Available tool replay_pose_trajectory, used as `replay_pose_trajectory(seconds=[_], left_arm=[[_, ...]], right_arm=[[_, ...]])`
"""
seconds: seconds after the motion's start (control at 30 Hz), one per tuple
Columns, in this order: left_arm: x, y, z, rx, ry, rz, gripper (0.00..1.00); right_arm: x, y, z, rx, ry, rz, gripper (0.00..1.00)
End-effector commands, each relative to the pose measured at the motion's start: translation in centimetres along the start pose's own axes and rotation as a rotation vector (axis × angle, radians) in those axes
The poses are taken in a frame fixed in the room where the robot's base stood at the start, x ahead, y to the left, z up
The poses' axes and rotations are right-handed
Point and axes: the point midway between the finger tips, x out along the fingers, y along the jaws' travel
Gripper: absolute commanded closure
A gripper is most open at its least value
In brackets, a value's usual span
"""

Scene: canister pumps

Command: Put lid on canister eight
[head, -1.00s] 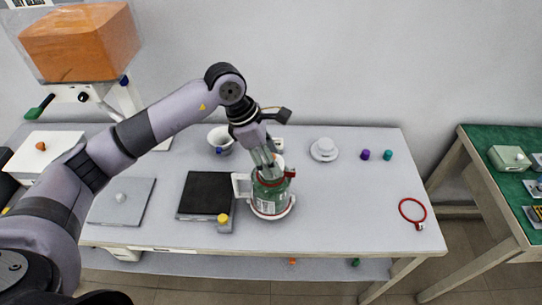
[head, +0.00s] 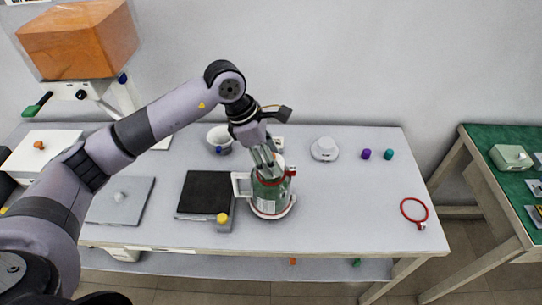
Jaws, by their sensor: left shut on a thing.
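A green canister (head: 270,193) with a white handle on its left side stands upright on the table, on a round white base. A red ring runs around its upper part, with a red clip at the right. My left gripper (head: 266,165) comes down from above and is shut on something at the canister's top. The fingers hide most of what they hold, probably the lid, and I cannot tell whether it is seated. No number can be read on the canister. My right gripper is not in view.
A black-topped scale (head: 207,192) stands left of the canister. A white lidded dish (head: 324,149), purple cap (head: 366,154), teal cap (head: 388,154) and red ring (head: 414,211) are to the right. The table's right middle is clear.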

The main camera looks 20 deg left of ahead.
Motion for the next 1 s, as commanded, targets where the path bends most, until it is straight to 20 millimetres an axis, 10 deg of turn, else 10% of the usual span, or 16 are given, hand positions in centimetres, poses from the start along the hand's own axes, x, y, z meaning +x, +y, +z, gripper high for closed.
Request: replay_pose_trajectory(seconds=[0.43, 0.5, 1.0], left_arm=[[0.0, 0.01, 0.0, 0.0, 0.0, 0.0, 0.64], [0.0, 0.02, 0.0, 0.0, 0.0, 0.0, 0.43], [0.01, 0.01, -0.01, 0.0, 0.0, 0.0, 0.24]], right_arm=[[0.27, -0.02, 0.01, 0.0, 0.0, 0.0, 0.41], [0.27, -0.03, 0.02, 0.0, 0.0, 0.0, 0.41], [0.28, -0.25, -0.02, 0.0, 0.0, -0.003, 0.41]])
